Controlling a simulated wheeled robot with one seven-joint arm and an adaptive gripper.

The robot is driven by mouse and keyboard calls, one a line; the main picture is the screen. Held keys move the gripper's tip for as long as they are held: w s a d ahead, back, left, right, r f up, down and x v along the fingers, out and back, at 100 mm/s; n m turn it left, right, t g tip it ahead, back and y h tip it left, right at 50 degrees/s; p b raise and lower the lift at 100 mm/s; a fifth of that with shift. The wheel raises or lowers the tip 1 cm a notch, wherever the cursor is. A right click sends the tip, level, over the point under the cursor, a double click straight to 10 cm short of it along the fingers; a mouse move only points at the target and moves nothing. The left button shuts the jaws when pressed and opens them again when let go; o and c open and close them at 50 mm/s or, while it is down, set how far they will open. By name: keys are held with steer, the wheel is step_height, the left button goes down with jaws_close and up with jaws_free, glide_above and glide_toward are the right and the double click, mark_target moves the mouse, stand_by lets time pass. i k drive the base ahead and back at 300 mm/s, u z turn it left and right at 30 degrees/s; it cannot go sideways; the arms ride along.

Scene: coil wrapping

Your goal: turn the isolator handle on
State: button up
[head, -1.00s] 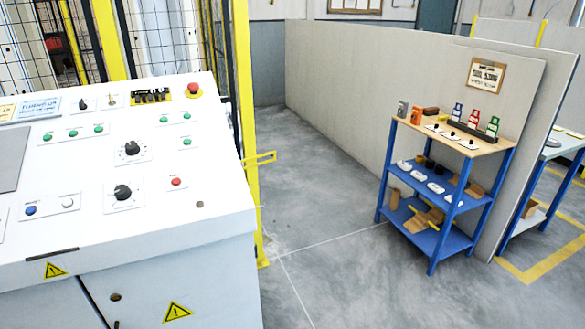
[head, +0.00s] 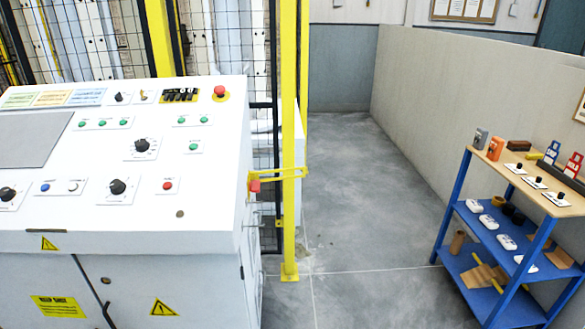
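The white control console (head: 130,215) fills the left of the head view. On its right side edge is a small red part (head: 255,186), with yellow around it, that looks like the isolator handle. It is seen nearly edge-on, and I cannot tell its on or off position. A yellow bar (head: 285,174) lies next to it, by the yellow post. My gripper is not in view.
The console top has black rotary knobs (head: 118,187), several green buttons and a red mushroom button (head: 220,91). A yellow post (head: 290,230) and mesh fence stand behind. A blue shelf (head: 449,212) stands at right; grey floor (head: 350,210) between is clear.

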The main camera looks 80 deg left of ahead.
mark_target(254, 185)
steer(key=i, duration=0.75)
steer(key=u, duration=3.2)
steer(key=k, duration=0.4)
steer(key=z, duration=0.45)
steer(key=i, duration=1)
steer(key=u, duration=0.45)
